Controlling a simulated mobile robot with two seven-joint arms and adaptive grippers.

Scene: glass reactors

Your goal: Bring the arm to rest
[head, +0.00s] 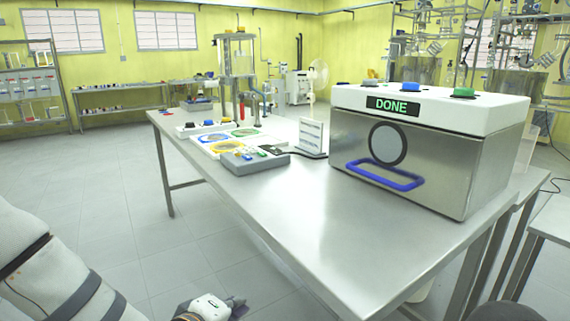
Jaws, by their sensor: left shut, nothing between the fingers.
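My left arm comes in at the lower left. My left gripper (236,304) shows only in part at the bottom edge, low over the floor and in front of the steel table (300,215). It is shut and empty, and it touches nothing that I can see. My right gripper does not show; a dark shape at the bottom right edge is too cut off to tell.
On the table stands a steel box machine (455,160) with a blue handle (385,176) and a lit "DONE" display (393,105). Farther back lie a grey button box (252,160) and coloured rings (214,138). The floor (110,190) at left is clear.

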